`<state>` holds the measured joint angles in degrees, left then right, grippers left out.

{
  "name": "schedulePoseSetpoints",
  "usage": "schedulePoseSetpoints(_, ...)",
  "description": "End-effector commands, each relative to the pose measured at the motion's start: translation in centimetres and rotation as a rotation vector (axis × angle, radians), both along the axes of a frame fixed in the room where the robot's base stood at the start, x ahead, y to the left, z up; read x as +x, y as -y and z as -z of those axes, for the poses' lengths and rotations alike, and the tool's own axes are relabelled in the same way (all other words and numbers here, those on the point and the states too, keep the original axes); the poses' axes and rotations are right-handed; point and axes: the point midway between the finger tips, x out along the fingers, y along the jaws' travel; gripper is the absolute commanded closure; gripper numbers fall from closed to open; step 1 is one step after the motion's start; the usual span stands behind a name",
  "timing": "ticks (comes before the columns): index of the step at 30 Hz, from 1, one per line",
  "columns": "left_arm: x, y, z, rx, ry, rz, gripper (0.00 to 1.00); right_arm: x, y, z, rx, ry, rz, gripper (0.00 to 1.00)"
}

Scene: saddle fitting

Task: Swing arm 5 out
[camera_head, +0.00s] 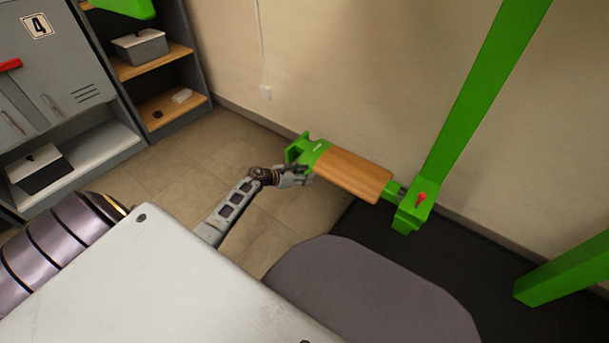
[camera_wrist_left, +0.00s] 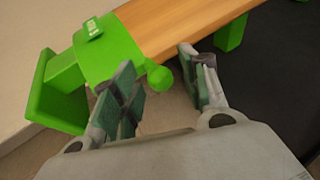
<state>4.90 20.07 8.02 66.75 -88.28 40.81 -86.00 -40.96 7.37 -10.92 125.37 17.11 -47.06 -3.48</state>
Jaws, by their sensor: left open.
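The swing arm (camera_head: 347,174) is a green bar with a wooden top plate. It reaches left from a green upright post (camera_head: 485,85), and a red knob (camera_head: 421,197) sits at the joint. Its free end has a green upturned plate (camera_head: 297,147). My left gripper (camera_head: 306,174) is at the near side of this free end. In the left wrist view the gripper (camera_wrist_left: 165,92) is open, with the arm's green end and a rounded green knob (camera_wrist_left: 160,78) just beyond and between the fingertips. I cannot tell whether they touch. My right gripper is not in view.
A grey locker marked 4 (camera_head: 50,62) and shelves with bins (camera_head: 140,46) stand at the left. Another green post (camera_head: 565,268) stands at the right on a black mat (camera_head: 500,290). Tiled floor (camera_head: 190,165) is clear between the lockers and the arm.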

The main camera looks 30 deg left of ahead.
Motion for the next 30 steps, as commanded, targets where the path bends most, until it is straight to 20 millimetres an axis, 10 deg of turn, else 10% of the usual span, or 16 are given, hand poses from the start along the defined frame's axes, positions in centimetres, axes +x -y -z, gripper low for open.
schedulePoseSetpoints(5,0.0,0.01,-0.02,0.0,0.0,0.0,0.56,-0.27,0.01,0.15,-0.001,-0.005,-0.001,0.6)
schedulePoseSetpoints(15,-0.01,0.01,-0.02,0.0,0.0,0.0,1.0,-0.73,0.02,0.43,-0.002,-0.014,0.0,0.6)
schedulePoseSetpoints(30,-0.41,0.06,-0.05,0.0,0.0,-0.008,1.0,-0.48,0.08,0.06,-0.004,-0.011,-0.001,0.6)
